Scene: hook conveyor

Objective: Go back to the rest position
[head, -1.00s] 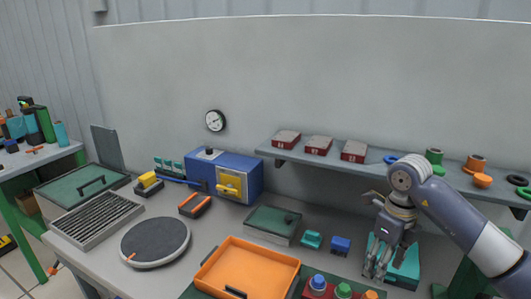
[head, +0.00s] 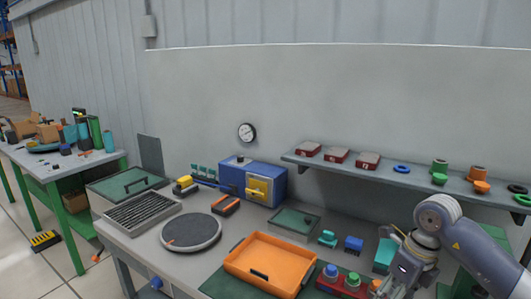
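In the head view my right arm comes in from the right, and my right gripper (head: 392,286) hangs low at the bottom right, pointing down. It is next to the red block with coloured knobs (head: 343,284) and in front of the teal holder (head: 386,255). Its fingertips are at the picture's lower edge, and I cannot make out whether they are apart or closed. My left gripper and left arm are not in the picture.
On the bench stand an orange tray (head: 262,263), a round dark turntable (head: 191,232), a grey grate (head: 142,211) and a blue box with a yellow front (head: 252,182). A shelf (head: 337,169) with red boxes runs along the back wall. A green-legged table (head: 64,165) stands at left.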

